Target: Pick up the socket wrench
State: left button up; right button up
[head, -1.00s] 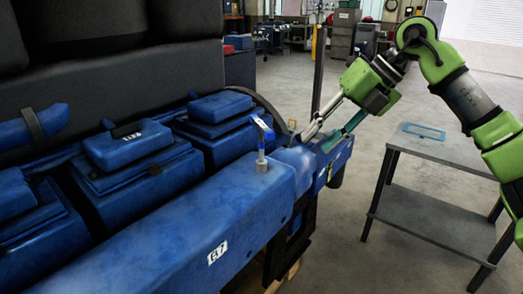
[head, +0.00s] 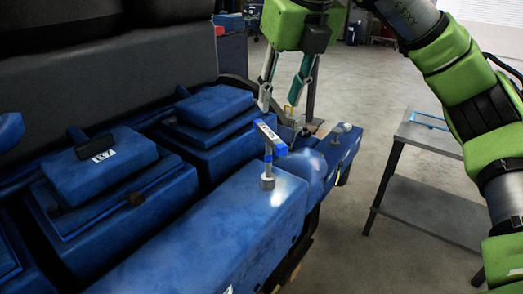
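The socket wrench (head: 271,138) stands upright on the blue engine's top ledge. It has a short blue and light grey handle on a grey shaft, which ends in a round grey socket (head: 268,182). My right gripper (head: 277,107) points down just behind and above the handle in the head view. Its two fingers are spread apart, with nothing visible between them. The fingertips look close to the handle, but I cannot tell whether they touch it. My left gripper is not in view.
The blue engine (head: 215,235) fills the left and middle, with raised blue covers (head: 100,168) beside the ledge. A small grey knob (head: 342,128) sits at the ledge's far end. A grey table (head: 432,137) with a blue frame (head: 430,120) stands right. Open floor lies between.

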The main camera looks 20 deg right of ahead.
aim_at(270, 134)
jog(key=shift+w+a+f, duration=0.1)
jog(key=shift+a+f, duration=0.05)
jog(key=shift+f, duration=0.3)
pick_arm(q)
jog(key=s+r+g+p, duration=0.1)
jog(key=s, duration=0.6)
pick_arm(e)
jog(key=x, duration=0.2)
jog(key=s+x, duration=0.1)
jog(key=x, duration=0.1)
jog(key=shift+w+f, duration=0.2)
jog(key=shift+f, duration=0.35)
jog(key=p+x, duration=0.2)
jog(key=x, duration=0.1)
jog(key=shift+w, duration=0.3)
jog(key=p+x, duration=0.1)
jog(key=x, duration=0.2)
jog(key=shift+w+f+p, duration=0.1)
jog(key=shift+w+p, duration=0.05)
jog(key=shift+p, duration=0.25)
jog(key=shift+w+f, duration=0.1)
jog(key=shift+f, duration=0.2)
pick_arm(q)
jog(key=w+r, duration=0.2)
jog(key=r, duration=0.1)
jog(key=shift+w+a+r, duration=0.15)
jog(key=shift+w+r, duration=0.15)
pick_arm(e)
grip_shut()
